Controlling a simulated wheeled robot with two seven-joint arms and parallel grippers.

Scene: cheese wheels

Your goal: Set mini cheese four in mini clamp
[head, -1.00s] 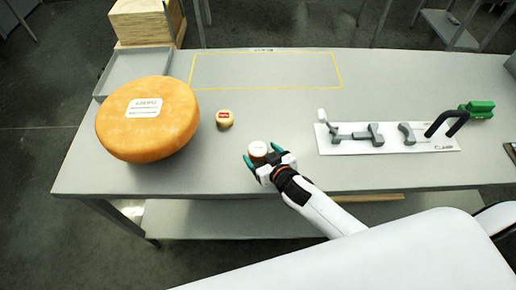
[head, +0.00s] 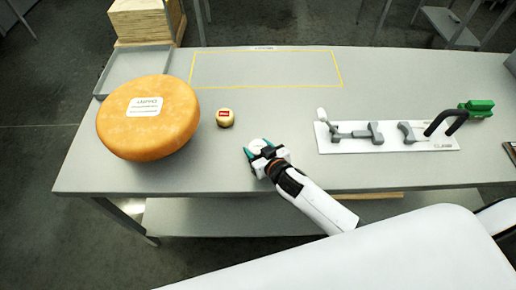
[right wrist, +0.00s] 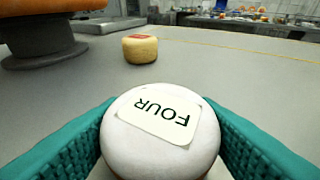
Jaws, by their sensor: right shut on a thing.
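Mini cheese four (right wrist: 160,135) is a small pale wheel with a white label reading FOUR, large in the right wrist view. In the head view the cheese (head: 257,146) is small, at the front middle of the table. My right gripper (head: 263,153) is shut on it; its teal fingers press on both sides, as the right wrist view (right wrist: 160,150) shows. I cannot tell whether the cheese still touches the table. The mini clamp (head: 375,134), grey parts and a black handle on a white base, lies to the right on the table. My left gripper is out of view.
A large orange cheese wheel (head: 148,118) stands at the left. A small cheese with a red label (head: 225,117) sits between it and my gripper. A yellow outlined area (head: 266,87) is empty at the back.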

